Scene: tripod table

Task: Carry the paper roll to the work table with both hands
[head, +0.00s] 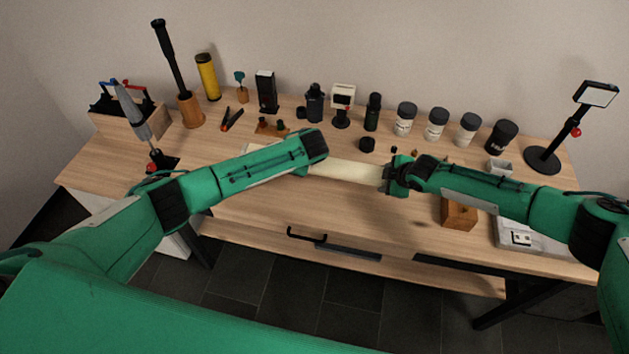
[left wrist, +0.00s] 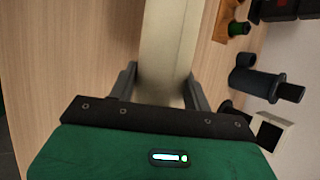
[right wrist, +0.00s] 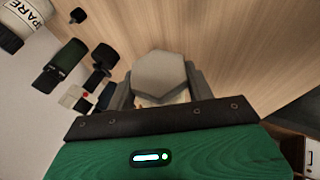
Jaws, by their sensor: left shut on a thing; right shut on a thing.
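The paper roll is a long cream cylinder (head: 345,171) lying across the work table's near-middle area, spanning between my two grippers. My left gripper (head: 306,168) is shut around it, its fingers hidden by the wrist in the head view. In the left wrist view the roll (left wrist: 165,45) runs between the fingers. My right gripper (head: 385,180) is shut on the roll's right part. In the right wrist view a pale grey six-sided end (right wrist: 160,75) sits between the fingers. The work table (head: 270,215) is light wood. I cannot tell whether the roll touches it.
Jars (head: 437,122), bottles and small tools line the back of the table. A wooden block (head: 459,213) stands near the right gripper, with a grey device (head: 520,236) beyond it. A lamp-like stand (head: 545,160) is at right. The table's front middle is clear.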

